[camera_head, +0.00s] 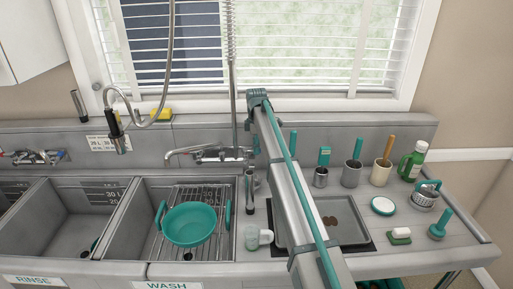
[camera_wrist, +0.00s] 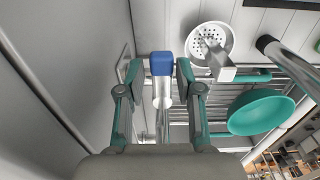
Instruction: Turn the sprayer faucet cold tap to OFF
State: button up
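In the wrist view, a tap handle with a blue cap (camera_wrist: 161,63) on a pale metal stem stands between the two fingers of my gripper (camera_wrist: 159,72). The fingers are apart, one on each side of the cap, with a narrow gap visible at each side. In the head view, the metal sprayer faucet (camera_head: 212,152) is on the back wall above the wash basin, with its tall riser going up. My arm covers the area to its right, so the blue cap and most of my gripper are hidden there. The handle's ON or OFF position cannot be told.
A teal pan (camera_head: 190,224) sits on a wire rack in the wash basin and also shows in the wrist view (camera_wrist: 262,112). The spray head (camera_head: 118,138) hangs at left.

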jog(key=shift+o, duration=0.7)
jog(key=shift+r, duration=0.1)
notch_tip(320, 180, up, 12)
dwell(0.5)
